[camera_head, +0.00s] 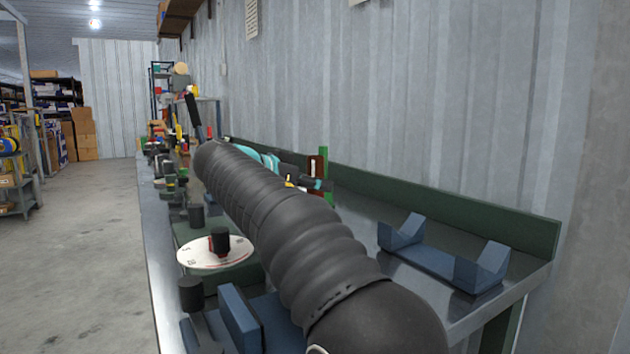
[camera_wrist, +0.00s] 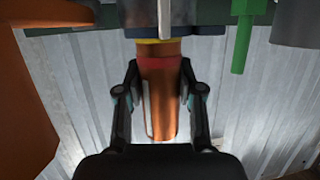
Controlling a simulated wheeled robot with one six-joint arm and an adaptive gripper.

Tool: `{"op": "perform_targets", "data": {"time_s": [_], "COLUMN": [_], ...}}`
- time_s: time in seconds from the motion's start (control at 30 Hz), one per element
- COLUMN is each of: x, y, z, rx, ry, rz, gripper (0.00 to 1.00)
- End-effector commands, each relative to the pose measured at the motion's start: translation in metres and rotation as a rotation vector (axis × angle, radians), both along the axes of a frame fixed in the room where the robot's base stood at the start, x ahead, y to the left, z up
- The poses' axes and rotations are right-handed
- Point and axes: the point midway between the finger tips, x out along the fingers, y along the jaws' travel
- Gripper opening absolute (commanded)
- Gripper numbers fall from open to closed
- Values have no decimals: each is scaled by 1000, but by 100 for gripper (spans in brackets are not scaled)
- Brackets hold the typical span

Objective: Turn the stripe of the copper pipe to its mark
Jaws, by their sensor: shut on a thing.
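The copper pipe (camera_wrist: 168,95) is in the middle of the wrist view, with a red band around it. A pale stripe (camera_wrist: 149,108) runs lengthwise along its left side. My gripper (camera_wrist: 160,68) is shut on the pipe, one finger on each side. A yellow ring (camera_wrist: 160,41) and a dark blue part sit at the pipe's far end. A pale upright strip (camera_wrist: 164,18) shows beyond the ring; I cannot tell whether it is the mark. In the head view my dark ribbed arm covers much of the bench, and I cannot make out the pipe clearly.
In the wrist view, a large orange part (camera_wrist: 22,95) is at the left and a green part (camera_wrist: 243,38) at the right. In the head view, a white dial (camera_head: 200,256) and a blue cradle (camera_head: 440,262) are on the bench, before a corrugated wall (camera_head: 400,90).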

Motion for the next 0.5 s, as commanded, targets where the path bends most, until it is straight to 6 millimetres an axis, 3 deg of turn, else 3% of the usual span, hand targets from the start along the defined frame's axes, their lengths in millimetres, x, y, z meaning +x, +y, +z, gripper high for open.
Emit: {"op": "perform_targets", "data": {"time_s": [0.5], "x": [1], "y": [1], "z": [0], "rx": [-1], "ry": [-4], "rz": [-232], "gripper": [0]}}
